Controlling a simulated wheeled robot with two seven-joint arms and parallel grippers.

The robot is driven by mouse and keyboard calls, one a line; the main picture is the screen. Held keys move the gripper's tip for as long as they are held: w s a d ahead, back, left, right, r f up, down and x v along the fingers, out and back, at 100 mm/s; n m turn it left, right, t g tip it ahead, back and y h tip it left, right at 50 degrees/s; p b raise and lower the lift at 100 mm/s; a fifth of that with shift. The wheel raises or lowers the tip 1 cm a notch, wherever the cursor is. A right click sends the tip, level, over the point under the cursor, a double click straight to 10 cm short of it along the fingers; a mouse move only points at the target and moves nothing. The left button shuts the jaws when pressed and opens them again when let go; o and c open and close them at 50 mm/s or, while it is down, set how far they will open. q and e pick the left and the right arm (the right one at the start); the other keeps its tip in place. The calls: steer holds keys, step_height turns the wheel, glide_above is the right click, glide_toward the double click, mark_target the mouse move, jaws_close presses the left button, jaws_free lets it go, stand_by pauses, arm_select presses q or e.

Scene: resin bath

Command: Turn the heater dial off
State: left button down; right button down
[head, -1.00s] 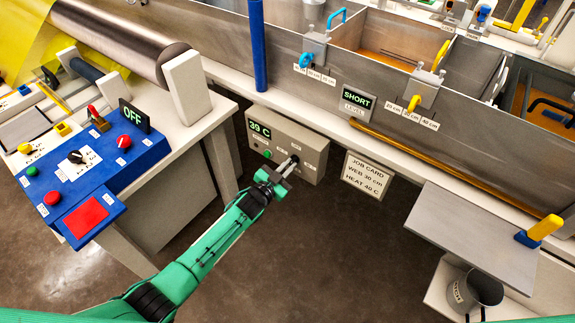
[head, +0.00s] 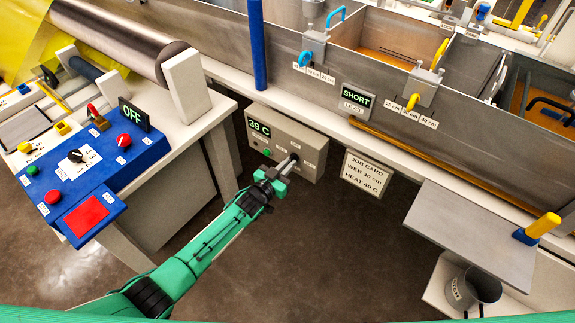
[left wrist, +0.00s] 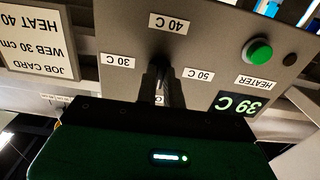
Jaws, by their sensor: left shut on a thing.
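The heater box (head: 312,168) is a grey panel under the tank edge, and its green display (head: 259,127) reads 39 C. My left gripper (head: 287,165) is at the front of the box, shut on the small dark heater dial (head: 295,157). In the left wrist view, which shows the panel upside down, the fingers (left wrist: 163,88) close around the dial (left wrist: 161,70). Labels 30 C, 40 C and 50 C surround it. A further label beneath the fingers is mostly hidden, and the dial's pointing direction is unclear. My right gripper is out of view.
A green button or lamp (left wrist: 258,52) marked HEATER is on the same panel. A job card (head: 366,174) reading WEB 30 cm, HEAT 40 C hangs to the right. A blue control desk (head: 100,170) with an OFF display stands left. Open floor lies below the box.

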arm_select(q)
steer(key=shift+f, duration=0.15)
steer(key=c, duration=1.5)
jaws_free()
steer(key=shift+s+a, duration=0.1)
